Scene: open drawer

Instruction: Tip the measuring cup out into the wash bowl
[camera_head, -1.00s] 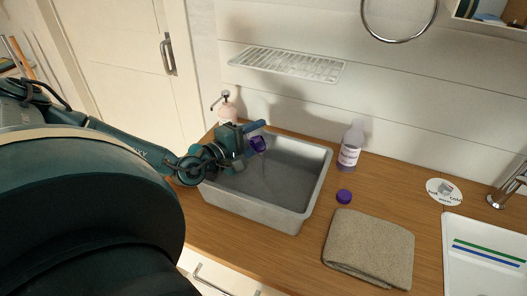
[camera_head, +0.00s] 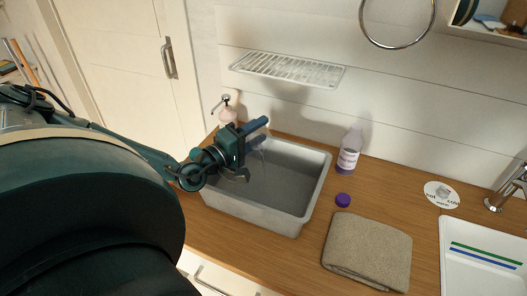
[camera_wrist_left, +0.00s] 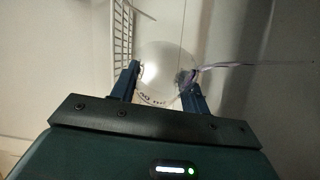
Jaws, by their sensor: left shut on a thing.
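The wash bowl (camera_head: 250,213) is a grey rectangular basin on the wooden counter. My left gripper (camera_head: 258,132) is above its left back part. The left wrist view shows my left gripper (camera_wrist_left: 165,85) shut on the measuring cup (camera_wrist_left: 163,66), a clear round cup with small dark markings. The cup is tipped, and a thin purple stream (camera_wrist_left: 250,66) leaves its lip towards the right. In the head view the cup is mostly hidden by the gripper; a faint streak shows below it over the bowl. My right gripper is not in view.
A bottle with purple contents (camera_head: 349,152) stands right of the bowl, with a purple cap (camera_head: 343,200) in front. A folded towel (camera_head: 367,251) and white tray (camera_head: 478,270) lie further right. A pump bottle (camera_head: 227,112) stands behind the gripper. A wire rack (camera_head: 287,69) is on the wall.

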